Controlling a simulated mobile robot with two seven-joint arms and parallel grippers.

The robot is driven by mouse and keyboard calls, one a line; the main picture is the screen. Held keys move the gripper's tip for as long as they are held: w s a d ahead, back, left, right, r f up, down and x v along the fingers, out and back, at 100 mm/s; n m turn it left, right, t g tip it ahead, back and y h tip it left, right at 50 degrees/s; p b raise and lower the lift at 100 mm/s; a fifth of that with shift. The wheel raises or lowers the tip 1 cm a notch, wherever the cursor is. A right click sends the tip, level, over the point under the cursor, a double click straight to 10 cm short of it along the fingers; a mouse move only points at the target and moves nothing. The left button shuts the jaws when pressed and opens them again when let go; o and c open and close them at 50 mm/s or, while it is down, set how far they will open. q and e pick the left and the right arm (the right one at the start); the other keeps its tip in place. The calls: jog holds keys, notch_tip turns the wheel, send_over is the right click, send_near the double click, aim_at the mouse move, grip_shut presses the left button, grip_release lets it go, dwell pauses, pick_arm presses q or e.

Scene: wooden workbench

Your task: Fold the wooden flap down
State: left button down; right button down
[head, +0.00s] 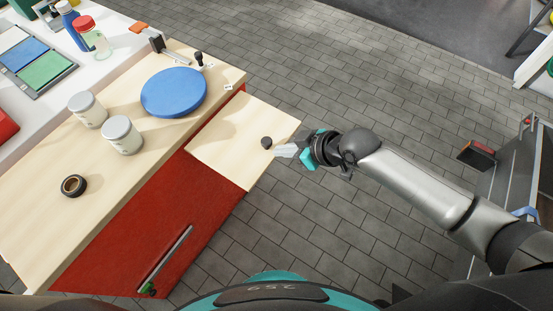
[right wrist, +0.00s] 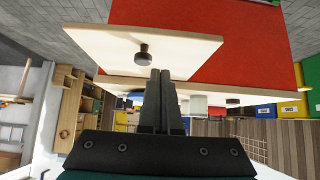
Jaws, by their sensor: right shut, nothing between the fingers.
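The wooden flap (head: 240,140) is a pale panel standing out from the red-fronted workbench, beside its top. Its exact tilt is hard to judge. A dark round knob (head: 266,142) sits near its outer edge. The right wrist view shows the flap (right wrist: 190,48) and knob (right wrist: 143,53) upside down. My right gripper (head: 279,151) is shut and empty, its fingertips close to the knob. In the right wrist view the fingertips (right wrist: 160,72) are just beside the knob; contact is not clear. My left gripper is not in view.
The workbench top (head: 45,225) holds a blue disc (head: 174,92), two white jars (head: 122,136) and a black ring (head: 74,186). The red front (head: 130,225) carries a long metal handle (head: 166,258). Paved floor (head: 340,70) lies open beyond the flap.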

aim_at(268, 159)
jog(key=shift+w+a+f+b, duration=0.25)
jog(key=shift+f+b, duration=0.1)
jog(key=shift+f, duration=0.6)
jog(key=shift+w+a+f+b, duration=0.15)
jog(key=shift+a+f+b, duration=0.15)
jog(key=shift+f, duration=0.7)
jog(key=shift+w+a+f+b, duration=0.2)
jog(key=shift+f+b, duration=0.15)
jog(key=shift+f, duration=0.6)
jog(key=shift+f, duration=0.15)
